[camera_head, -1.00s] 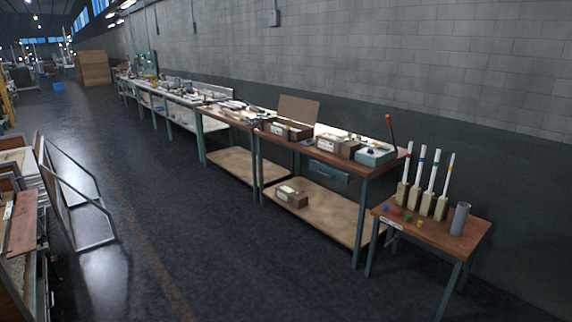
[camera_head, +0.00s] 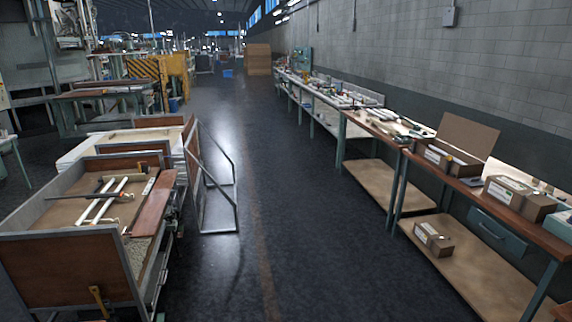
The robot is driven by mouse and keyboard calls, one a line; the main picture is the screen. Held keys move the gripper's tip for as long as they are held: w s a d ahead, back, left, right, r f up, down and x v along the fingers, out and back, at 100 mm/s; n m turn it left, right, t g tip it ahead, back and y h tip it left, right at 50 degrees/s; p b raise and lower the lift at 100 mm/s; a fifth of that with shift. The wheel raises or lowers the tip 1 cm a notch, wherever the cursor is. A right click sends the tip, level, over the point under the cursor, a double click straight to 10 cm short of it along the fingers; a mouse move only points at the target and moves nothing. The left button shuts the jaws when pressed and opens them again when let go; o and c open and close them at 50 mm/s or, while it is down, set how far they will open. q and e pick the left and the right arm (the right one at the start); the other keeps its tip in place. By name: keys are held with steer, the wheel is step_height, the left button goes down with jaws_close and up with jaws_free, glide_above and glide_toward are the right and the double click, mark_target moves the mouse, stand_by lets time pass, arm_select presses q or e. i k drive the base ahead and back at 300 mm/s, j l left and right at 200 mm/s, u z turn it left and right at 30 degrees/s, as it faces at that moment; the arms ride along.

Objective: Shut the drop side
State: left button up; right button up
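A trolley (camera_head: 65,268) with grey metal edges and brown wooden end panels stands at the lower left. White tubes (camera_head: 102,200) and a dark rod lie in it. A reddish-brown board (camera_head: 153,203) lies tilted along its right edge. I cannot tell whether this board is the drop side. The trolley's right side is seen at a steep angle, and no raised panel shows there. A yellow-orange handle or latch (camera_head: 99,298) is on the near end panel. Neither of my grippers is in view.
Behind the trolley is a white-topped stack (camera_head: 112,143), with an open metal frame (camera_head: 215,183) reaching into the aisle. Workbenches (camera_head: 478,196) with boxes line the right wall. The dark floor (camera_head: 300,240) between is clear.

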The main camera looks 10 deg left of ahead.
mark_target(148, 223)
steer(key=i+j+u, duration=0.15)
steer(key=i+u, duration=0.55)
steer(key=i, duration=0.15)
steer(key=i+l+u, duration=0.15)
steer(key=i+u, duration=0.15)
steer(key=i, duration=0.15)
steer(key=i+j+u, duration=0.1)
steer(key=i, duration=0.25)
steer(key=i+j+u, duration=0.15)
steer(key=i, duration=0.2)
steer(key=i+u, duration=0.1)
steer(key=u, duration=0.25)
steer(key=i+l+u, duration=0.1)
steer(key=u, duration=0.25)
steer(key=l+u, duration=0.15)
steer(key=u, duration=0.25)
steer(key=i+l+u, duration=0.15)
steer(key=l, duration=0.2)
steer(key=i+l+u, duration=0.15)
steer(key=l, duration=0.2)
steer(key=i+l+u, duration=0.15)
steer(key=l, duration=0.2)
steer(key=i+l, duration=0.1)
steer(key=l, duration=0.5)
